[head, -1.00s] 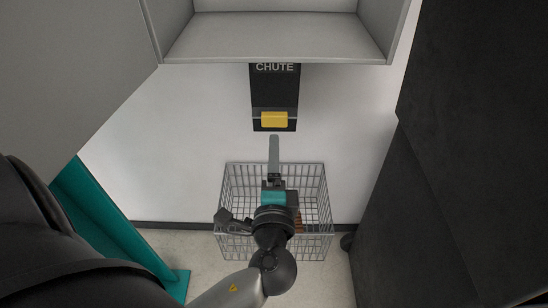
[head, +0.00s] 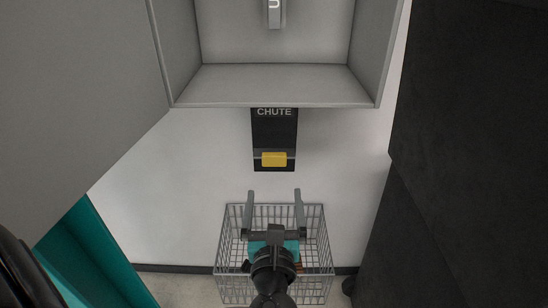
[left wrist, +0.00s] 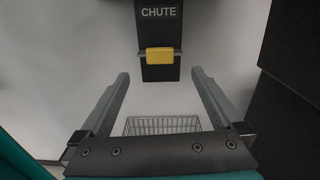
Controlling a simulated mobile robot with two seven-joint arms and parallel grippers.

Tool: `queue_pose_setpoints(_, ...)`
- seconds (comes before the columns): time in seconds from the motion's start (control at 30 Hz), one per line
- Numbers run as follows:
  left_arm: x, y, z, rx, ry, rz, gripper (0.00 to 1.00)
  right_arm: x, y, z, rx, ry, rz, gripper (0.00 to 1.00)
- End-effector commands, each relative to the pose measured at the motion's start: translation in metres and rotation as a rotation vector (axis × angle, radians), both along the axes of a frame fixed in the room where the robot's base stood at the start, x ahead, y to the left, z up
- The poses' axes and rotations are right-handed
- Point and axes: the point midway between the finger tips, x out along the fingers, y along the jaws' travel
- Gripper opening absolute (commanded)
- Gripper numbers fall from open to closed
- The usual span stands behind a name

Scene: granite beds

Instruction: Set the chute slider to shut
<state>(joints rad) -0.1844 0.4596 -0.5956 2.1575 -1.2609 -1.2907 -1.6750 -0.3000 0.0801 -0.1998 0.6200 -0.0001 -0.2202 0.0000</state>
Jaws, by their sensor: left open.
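The chute slider is a yellow knob (head: 274,159) near the bottom of a black panel (head: 274,130) marked CHUTE on the white wall. The knob also shows in the left wrist view (left wrist: 160,55), in the upper middle. My left gripper (head: 274,196) is open and empty, below the knob and apart from it. In the left wrist view its two fingers (left wrist: 158,76) stand on either side of the panel's lower end. Any marks for the slider's positions are too small to read. My right gripper is not in view.
A grey open box (head: 275,86) juts from the wall above the panel. A wire basket (head: 316,222) is below, partly behind my gripper. A dark block (head: 455,150) stands on the right. White wall around the panel is free.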

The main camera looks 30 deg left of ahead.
Motion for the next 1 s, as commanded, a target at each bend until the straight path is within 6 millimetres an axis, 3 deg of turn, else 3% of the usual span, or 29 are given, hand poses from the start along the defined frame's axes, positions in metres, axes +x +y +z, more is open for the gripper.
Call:
queue_pose_setpoints(0.27,0.014,0.009,0.001,0.058,0.031,0.002,1.00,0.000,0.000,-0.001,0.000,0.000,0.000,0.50)
queue_pose_setpoints(0.7,0.092,0.058,0.001,0.054,0.030,0.003,1.00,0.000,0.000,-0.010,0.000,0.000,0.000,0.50)
queue_pose_setpoints(1.0,0.126,0.078,0.000,0.053,0.032,0.001,1.00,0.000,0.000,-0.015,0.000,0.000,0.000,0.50)
